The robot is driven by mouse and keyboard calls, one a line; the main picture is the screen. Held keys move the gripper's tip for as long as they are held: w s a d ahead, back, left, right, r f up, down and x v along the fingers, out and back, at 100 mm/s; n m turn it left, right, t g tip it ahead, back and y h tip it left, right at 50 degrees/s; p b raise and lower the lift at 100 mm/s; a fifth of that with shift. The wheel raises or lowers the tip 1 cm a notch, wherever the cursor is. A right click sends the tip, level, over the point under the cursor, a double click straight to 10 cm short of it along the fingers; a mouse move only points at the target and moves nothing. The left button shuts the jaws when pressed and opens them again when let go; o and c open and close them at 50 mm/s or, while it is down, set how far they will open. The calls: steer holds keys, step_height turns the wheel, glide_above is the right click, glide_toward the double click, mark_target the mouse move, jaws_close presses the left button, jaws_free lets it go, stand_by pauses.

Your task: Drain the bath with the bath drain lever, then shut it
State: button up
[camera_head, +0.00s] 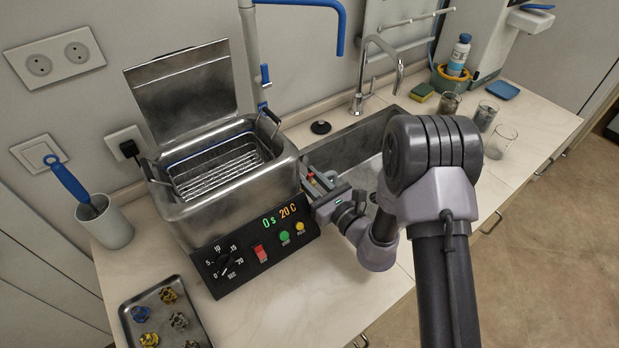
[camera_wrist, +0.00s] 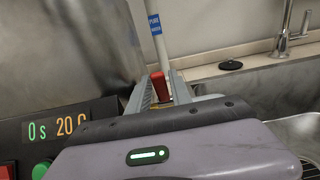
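The bath is a steel tank (camera_head: 232,196) with its lid up and a wire basket (camera_head: 215,172) inside. Its front panel reads "0 s 20 C" and also shows in the wrist view (camera_wrist: 60,128). The bath drain lever has a red grip (camera_wrist: 161,88), at the bath's right side. My gripper (camera_head: 322,183) is beside that side, over the sink's near left edge. Its fingers (camera_wrist: 163,90) stand apart, one on each side of the red grip. I see no clear contact. The lever's lower part and the drain outlet are hidden by my gripper.
A steel sink (camera_head: 350,148) with a tap (camera_head: 378,50) lies right of the bath. A white pipe (camera_wrist: 157,40) with a blue label stands behind the lever. Glass beakers (camera_head: 500,140) stand on the right counter. A tray (camera_head: 165,318) of small parts lies front left.

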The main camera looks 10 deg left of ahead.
jaws_close()
steer(key=r+p, duration=0.1)
steer(key=p, duration=0.2)
steer(key=shift+a+r+h+p, duration=0.1)
steer(key=shift+r+h+p, duration=0.1)
steer(key=shift+h+p, duration=0.15)
steer(key=g+p, duration=0.1)
steer(key=p, duration=0.2)
steer(key=shift+w+a+r+h, duration=0.15)
steer(key=shift+w+h, duration=0.05)
steer(key=shift+h, duration=0.15)
steer(key=g+h+p, duration=0.1)
steer(key=p, duration=0.2)
steer(key=shift+w+a+p, duration=0.2)
steer(key=shift+p, duration=0.1)
steer(key=shift+w+f+g+h+p, duration=0.1)
steer(key=shift+f+g+h+p, duration=0.15)
steer(key=shift+p, duration=0.3)
steer(key=shift+a+f, duration=0.1)
steer(key=shift+f, duration=0.2)
